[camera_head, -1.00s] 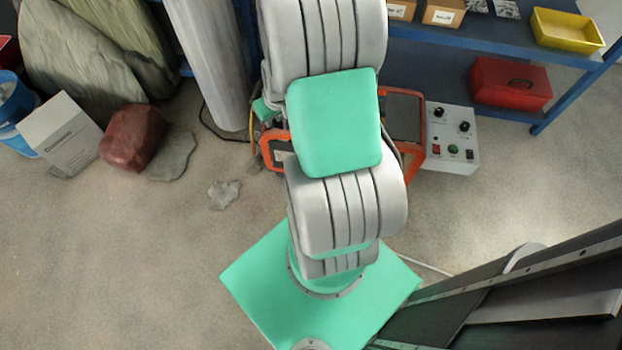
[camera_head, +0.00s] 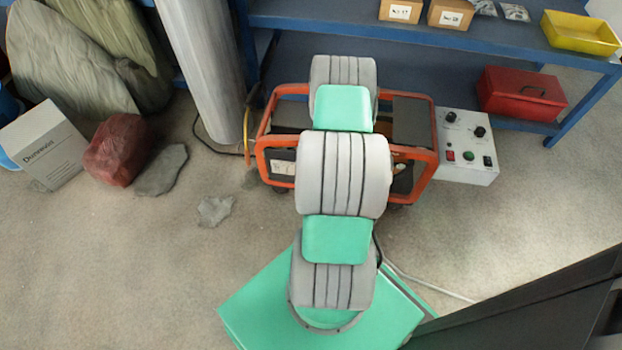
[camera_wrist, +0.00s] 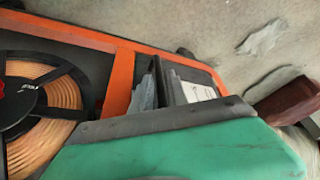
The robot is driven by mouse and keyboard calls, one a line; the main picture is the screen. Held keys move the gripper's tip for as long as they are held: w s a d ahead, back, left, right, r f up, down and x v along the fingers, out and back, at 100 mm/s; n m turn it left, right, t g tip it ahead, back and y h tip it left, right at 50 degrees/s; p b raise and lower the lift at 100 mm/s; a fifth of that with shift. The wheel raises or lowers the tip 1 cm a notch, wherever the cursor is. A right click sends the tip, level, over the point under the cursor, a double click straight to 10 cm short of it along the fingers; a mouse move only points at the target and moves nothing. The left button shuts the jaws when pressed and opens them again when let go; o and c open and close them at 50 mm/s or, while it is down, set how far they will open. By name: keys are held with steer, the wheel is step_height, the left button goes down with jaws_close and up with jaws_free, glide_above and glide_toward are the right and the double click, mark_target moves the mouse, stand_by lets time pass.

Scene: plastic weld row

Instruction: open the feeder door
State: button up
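The feeder (camera_head: 262,140) is a machine in an orange tubular frame on the floor. My arm passes in front of its middle and hides part of it. In the wrist view the orange frame (camera_wrist: 119,82) stands close, with a spool of copper-coloured wire (camera_wrist: 62,98) at the left. A green part with a dark grey edge fills the lower foreground there; I cannot tell what it belongs to. I cannot make out the feeder door or whether it is open. I see no fingertips of my gripper in either view; my arm hides that end in the head view.
A grey control box (camera_head: 466,150) stands right of the feeder. A blue shelf (camera_head: 330,20) with a red toolbox (camera_head: 520,95) lies behind. A pale column (camera_head: 200,70) stands left, near a stone slab (camera_head: 162,172), a red lump (camera_head: 117,150) and a white carton (camera_head: 45,145).

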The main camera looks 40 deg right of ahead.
steer(key=shift+c, duration=0.3)
jaws_close()
steer(key=shift+r, duration=0.1)
stand_by(1.0)
